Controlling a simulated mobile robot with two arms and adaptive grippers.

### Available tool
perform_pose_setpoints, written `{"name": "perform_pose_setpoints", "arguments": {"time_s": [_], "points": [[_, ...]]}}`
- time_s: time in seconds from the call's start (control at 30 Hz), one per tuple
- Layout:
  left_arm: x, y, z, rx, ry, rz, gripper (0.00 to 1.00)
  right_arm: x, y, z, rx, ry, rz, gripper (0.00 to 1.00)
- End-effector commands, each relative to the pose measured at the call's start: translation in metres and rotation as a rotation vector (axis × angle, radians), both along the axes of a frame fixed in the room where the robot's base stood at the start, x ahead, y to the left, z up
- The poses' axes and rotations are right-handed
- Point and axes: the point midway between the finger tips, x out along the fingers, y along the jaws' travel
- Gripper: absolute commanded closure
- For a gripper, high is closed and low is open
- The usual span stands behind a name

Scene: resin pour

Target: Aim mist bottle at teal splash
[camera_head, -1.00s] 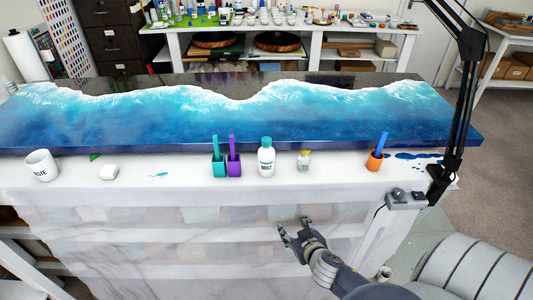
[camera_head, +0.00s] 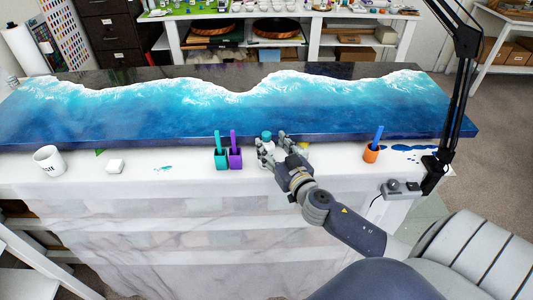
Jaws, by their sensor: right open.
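The white mist bottle with a teal cap (camera_head: 266,136) stands upright on the white-covered table, in front of the resin slab. My right gripper (camera_head: 273,150) is open at the bottle, with its fingers around or just in front of it; I cannot tell if they touch it. The gripper hides most of the bottle's body and label. The small teal splash (camera_head: 163,169) lies on the table cover to the left, well apart from the gripper. My left gripper is out of view.
A teal cup (camera_head: 220,158) and a purple cup (camera_head: 235,158) stand just left of the gripper. A small yellow-topped bottle (camera_head: 303,147) is partly hidden behind it. An orange cup (camera_head: 371,153) and lamp arm (camera_head: 458,110) are right. A white mug (camera_head: 48,160) and white block (camera_head: 115,166) stand left.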

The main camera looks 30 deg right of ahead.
Motion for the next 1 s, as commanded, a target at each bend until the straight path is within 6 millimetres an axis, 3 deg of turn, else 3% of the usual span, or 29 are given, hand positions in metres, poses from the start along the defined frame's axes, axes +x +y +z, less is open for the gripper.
{"name": "perform_pose_setpoints", "arguments": {"time_s": [0.17, 0.5, 0.87, 1.0], "points": [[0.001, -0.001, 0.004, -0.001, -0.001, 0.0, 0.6, 0.009, -0.002, -0.001, -0.001, 0.0, 0.0, 0.49], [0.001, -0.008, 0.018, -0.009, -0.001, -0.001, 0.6, 0.045, -0.011, -0.008, -0.002, 0.0, 0.0, 0.49], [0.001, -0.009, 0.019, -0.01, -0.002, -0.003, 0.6, 0.052, -0.012, -0.011, 0.0, 0.002, 0.0, 0.49], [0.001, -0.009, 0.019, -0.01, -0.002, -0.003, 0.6, 0.052, -0.012, -0.011, 0.0, 0.002, 0.0, 0.78]]}}
